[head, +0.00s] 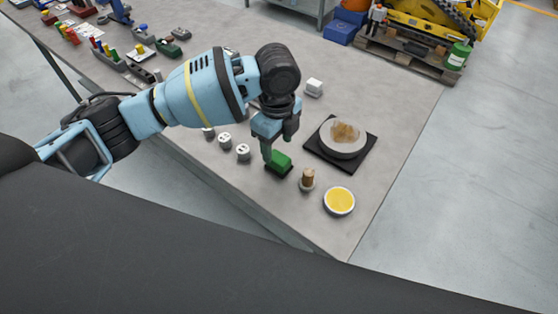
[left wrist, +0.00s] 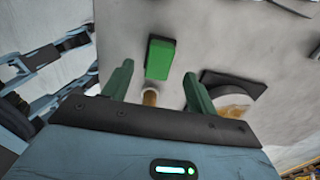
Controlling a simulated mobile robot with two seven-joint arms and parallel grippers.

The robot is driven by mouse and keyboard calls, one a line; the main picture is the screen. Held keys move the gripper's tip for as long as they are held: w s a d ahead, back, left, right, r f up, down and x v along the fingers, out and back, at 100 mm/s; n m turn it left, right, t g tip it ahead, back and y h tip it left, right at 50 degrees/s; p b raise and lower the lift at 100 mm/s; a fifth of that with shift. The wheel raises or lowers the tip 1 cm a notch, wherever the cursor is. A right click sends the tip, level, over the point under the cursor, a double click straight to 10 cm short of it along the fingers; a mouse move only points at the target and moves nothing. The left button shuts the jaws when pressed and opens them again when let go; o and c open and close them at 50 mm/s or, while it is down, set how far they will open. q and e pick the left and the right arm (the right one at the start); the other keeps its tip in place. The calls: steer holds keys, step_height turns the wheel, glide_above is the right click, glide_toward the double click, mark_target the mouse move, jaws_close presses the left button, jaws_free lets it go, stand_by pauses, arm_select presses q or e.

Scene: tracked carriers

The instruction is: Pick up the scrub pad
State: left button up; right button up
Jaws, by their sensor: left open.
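The scrub pad (head: 280,160) is a green block with a dark underside, lying on the grey bench near its front edge. In the left wrist view the scrub pad (left wrist: 160,58) shows whole, beyond and between the two green fingers. My left gripper (head: 278,150) is over the scrub pad, pointing down; in the left wrist view its fingers (left wrist: 159,72) are spread with nothing held between them. In the head view a finger hides part of the pad's left side. I cannot tell the exact height of the fingertips above it. My right gripper is not in view.
A cork-coloured cylinder (head: 308,177) stands just right of the pad, with a bowl of yellow stuff (head: 339,201) beyond. A white dish (head: 325,142) sits on a black mat (head: 351,166). Small white pots (head: 243,152) stand left. The bench's right side (head: 400,110) is clear.

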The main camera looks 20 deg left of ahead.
mark_target(279, 157)
arm_select(q)
steer(key=shift+w+f, duration=0.1)
steer(key=shift+f, duration=0.15)
step_height(279, 157, down, 5)
steer(key=shift+d+r, duration=0.1)
steer(key=shift+d, duration=0.05)
steer(key=shift+s, duration=0.2)
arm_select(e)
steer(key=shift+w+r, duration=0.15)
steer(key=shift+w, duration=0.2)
arm_select(q)
steer(key=c, duration=1.1)
steer(key=shift+o, duration=0.2)
